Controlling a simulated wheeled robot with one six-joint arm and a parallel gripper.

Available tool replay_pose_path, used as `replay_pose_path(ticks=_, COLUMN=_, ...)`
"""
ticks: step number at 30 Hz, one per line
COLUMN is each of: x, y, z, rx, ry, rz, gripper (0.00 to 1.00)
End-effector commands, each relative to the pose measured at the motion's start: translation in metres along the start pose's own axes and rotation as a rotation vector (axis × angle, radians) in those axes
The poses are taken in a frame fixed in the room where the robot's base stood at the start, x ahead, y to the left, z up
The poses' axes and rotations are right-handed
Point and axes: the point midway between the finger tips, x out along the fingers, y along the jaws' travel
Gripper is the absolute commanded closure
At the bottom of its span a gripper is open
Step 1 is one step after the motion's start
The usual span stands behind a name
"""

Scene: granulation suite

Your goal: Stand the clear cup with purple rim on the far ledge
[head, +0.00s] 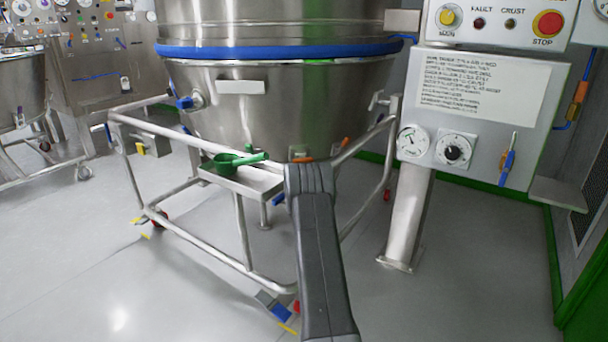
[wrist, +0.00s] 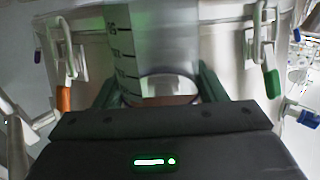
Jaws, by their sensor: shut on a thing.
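In the wrist view my gripper (wrist: 158,82) has its two dark green fingers on either side of a clear cup (wrist: 150,45) with black graduation marks, shut on it. In the head view my arm hides the gripper and the cup. A small steel ledge (head: 258,184) juts from the vessel's frame, just left of my arm. Another ledge (head: 572,196) sticks out at the right below the control box. I cannot tell which is the far ledge.
A green scoop (head: 238,160) lies on the ledge by the vessel. The large steel vessel (head: 290,85) with a blue band stands in a tubular frame (head: 180,218) ahead. A control box (head: 480,120) on a post (head: 407,220) is at the right. Floor at front left is clear.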

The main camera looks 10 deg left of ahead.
Motion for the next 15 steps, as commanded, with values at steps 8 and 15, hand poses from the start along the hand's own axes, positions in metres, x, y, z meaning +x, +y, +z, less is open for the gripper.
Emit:
replay_pose_path(ticks=8, x=-0.0001, y=0.0001, z=0.0025, rx=0.000, ry=0.000, rz=0.000, gripper=0.13)
replay_pose_path(ticks=15, x=-0.0001, y=0.0001, z=0.0004, rx=0.000, ry=0.000, rz=0.000, gripper=0.13)
